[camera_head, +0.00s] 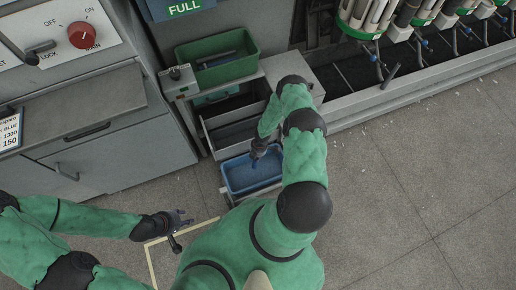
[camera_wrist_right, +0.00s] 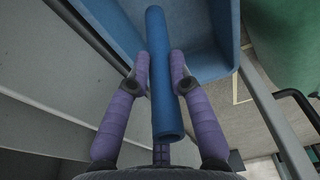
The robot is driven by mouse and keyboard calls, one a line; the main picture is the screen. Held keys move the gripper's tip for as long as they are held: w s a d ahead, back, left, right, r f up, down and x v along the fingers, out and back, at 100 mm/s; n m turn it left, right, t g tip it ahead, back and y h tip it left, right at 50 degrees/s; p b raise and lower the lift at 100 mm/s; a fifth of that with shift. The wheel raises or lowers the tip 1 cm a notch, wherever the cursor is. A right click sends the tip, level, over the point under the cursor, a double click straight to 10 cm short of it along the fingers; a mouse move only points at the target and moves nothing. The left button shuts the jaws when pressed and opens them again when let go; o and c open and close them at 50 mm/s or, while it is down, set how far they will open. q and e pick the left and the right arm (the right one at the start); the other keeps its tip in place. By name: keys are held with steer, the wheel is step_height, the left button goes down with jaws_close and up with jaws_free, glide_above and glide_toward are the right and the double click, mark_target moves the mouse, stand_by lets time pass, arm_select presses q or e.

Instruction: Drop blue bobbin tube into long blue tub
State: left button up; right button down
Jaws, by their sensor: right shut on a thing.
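The blue bobbin tube (camera_wrist_right: 167,100) is between the purple fingers of my right gripper (camera_wrist_right: 160,72), which is shut on it. In the head view my right gripper (camera_head: 262,150) is at the upper left part of the long blue tub (camera_head: 231,189), and a bit of the tube (camera_head: 254,163) shows there over the tub. The tub also shows in the right wrist view (camera_wrist_right: 215,60), behind the tube's far end. Its inside looks empty where I can see it. My left gripper (camera_head: 184,219) is to the left of the tub, over the floor; its fingers look apart.
A green tub (camera_head: 217,65) stands on the machine behind. A grey frame (camera_head: 205,135) with bins stands just behind the blue tub. A cabinet (camera_head: 100,150) is at left, with a red knob (camera_head: 82,35) above. Bobbins on green holders line the upper right. The floor at right is clear.

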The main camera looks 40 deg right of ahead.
steer(key=c, duration=1)
jaws_free()
steer(key=shift+c, duration=0.2)
step_height(320, 180, up, 12)
steer(key=d, duration=0.1)
steer(key=shift+s+d, duration=0.15)
steer(key=shift+d, duration=0.25)
steer(key=shift+f, duration=0.1)
